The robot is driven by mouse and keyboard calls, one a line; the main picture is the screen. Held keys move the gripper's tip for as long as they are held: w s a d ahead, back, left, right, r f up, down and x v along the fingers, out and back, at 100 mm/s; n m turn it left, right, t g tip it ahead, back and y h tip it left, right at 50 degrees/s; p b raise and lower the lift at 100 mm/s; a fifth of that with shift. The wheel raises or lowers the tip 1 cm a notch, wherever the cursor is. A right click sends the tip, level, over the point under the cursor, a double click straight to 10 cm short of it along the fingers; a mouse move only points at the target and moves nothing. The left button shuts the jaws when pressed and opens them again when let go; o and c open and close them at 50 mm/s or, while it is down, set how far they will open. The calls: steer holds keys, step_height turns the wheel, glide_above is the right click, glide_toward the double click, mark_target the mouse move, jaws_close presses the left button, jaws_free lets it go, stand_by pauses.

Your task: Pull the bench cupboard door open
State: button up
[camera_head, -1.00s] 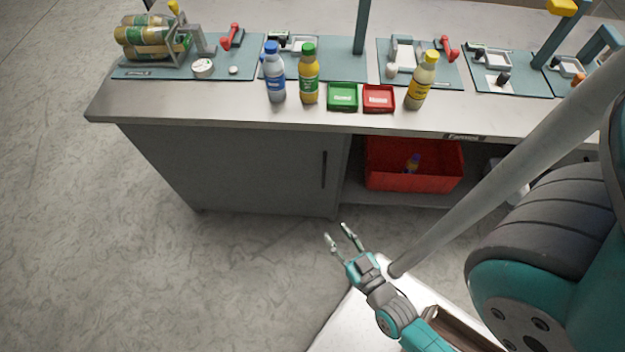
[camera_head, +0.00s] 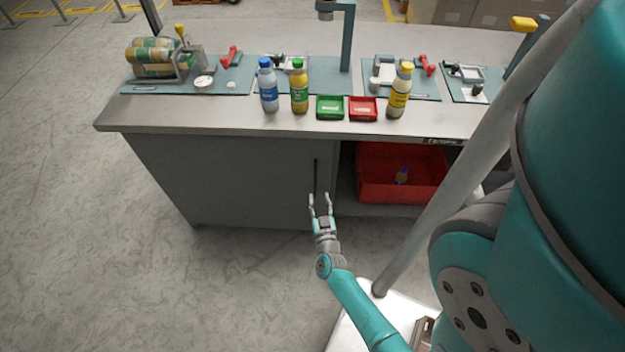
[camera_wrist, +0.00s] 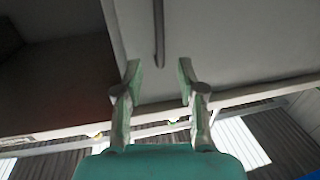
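The grey cupboard door (camera_head: 240,180) is the left front of the bench and looks shut. Its dark vertical bar handle (camera_head: 316,178) sits near the door's right edge; in the wrist view the handle (camera_wrist: 159,32) shows beyond the fingertips, roughly midway between them. My gripper (camera_head: 321,198) is open and empty, in front of the lower part of the handle in the head view. In the wrist view its two fingers (camera_wrist: 158,75) are spread apart. The gripper appears short of the handle; the exact gap is hard to tell.
Right of the door is an open shelf with a red crate (camera_head: 385,195) holding a small bottle. The benchtop (camera_head: 230,121) carries several bottles, a green tray (camera_head: 330,108) and a red tray (camera_head: 363,109). The floor (camera_head: 110,240) left of the bench is clear.

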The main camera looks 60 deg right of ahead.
mark_target(316, 178)
steer(key=x, duration=0.9)
steer(key=shift+w+d, duration=0.2)
steer(key=shift+d, duration=0.05)
jaws_close()
